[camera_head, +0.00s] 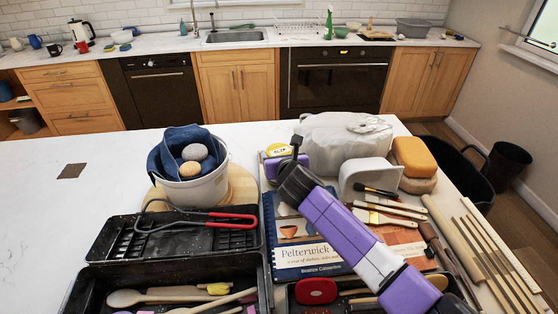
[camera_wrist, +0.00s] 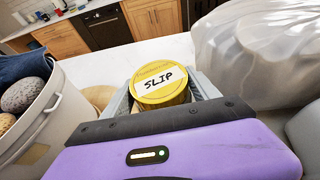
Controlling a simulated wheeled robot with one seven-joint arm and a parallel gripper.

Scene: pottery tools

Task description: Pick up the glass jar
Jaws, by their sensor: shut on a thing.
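The glass jar has a yellow lid (camera_wrist: 160,86) with a white label reading "SLIP". In the wrist view it sits between the two fingers of my gripper (camera_wrist: 165,95), which is shut on it. In the head view the jar's lid (camera_head: 278,150) shows just left of my arm's end, behind the spiral book. My gripper (camera_head: 280,158) is partly hidden there by my own wrist. The jar's glass body is mostly hidden by the fingers and the purple gripper housing. I cannot tell whether the jar is touching the table.
A white bucket (camera_head: 197,188) with a blue cloth and round stones stands left. A large plastic-wrapped block (camera_head: 345,137) is close on the right, beside a white curved piece (camera_head: 366,177). A black toolbox (camera_head: 100,270) and a book (camera_head: 300,245) lie in front.

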